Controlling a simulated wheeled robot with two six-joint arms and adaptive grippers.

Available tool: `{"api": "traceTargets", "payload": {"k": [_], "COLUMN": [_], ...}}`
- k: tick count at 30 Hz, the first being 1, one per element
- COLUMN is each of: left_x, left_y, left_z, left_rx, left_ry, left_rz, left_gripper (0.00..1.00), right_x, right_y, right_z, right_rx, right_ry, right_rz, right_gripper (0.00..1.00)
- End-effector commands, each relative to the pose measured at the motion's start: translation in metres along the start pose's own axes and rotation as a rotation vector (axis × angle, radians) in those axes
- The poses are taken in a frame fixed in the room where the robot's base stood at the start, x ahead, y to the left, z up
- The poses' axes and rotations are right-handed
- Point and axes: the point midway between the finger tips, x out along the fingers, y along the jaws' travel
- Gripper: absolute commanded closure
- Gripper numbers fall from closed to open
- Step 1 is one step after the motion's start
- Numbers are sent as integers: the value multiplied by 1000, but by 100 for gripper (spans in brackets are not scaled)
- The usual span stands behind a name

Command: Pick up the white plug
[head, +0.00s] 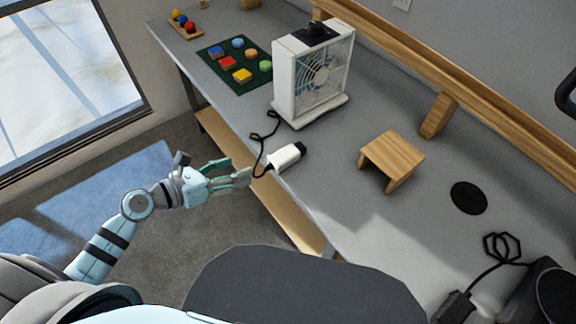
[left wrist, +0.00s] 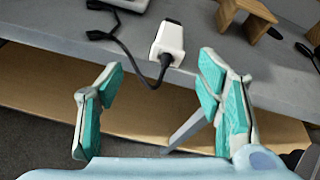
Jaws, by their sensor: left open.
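The white plug (head: 284,157) lies on the grey table near its front edge. It has a dark end, and a black cord runs from it toward the white fan (head: 313,75). The plug also shows in the left wrist view (left wrist: 169,40), above and beyond the fingers, with the cord leaving its near end. My left gripper (head: 246,176) is open and empty, just off the table's front edge, to the left of the plug and not touching it. In the left wrist view the two teal-padded fingers (left wrist: 160,108) are spread wide. My right gripper is not in view.
A small wooden stand (head: 392,158) is right of the plug, with a black disc (head: 469,198) beyond. A green mat (head: 237,84) with coloured blocks lies at the back left. A black device (head: 545,295) with a cord sits at the lower right.

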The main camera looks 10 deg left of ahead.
Motion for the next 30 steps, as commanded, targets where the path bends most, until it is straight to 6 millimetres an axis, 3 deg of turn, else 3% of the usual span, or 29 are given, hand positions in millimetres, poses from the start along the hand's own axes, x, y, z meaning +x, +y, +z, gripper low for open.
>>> {"api": "traceTargets", "payload": {"k": [1,4,12,17,24,30], "left_x": [2,11,78,94,137,142], "left_y": [-8,-16,-18,-18,-15,-16], "left_z": [0,5,2,1,-3,-2], "left_rx": [149,295,293,292,290,292], "left_ry": [29,57,58,61,60,61], "left_rz": [-23,-35,-35,-36,-36,-35], "left_gripper": [40,40,40,40,40,40], "right_x": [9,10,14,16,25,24], "right_y": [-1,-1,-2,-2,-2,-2], "right_z": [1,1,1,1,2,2], "right_rx": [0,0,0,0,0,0], "right_ry": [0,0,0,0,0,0], "right_rz": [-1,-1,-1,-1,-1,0], "right_gripper": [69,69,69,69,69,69]}}
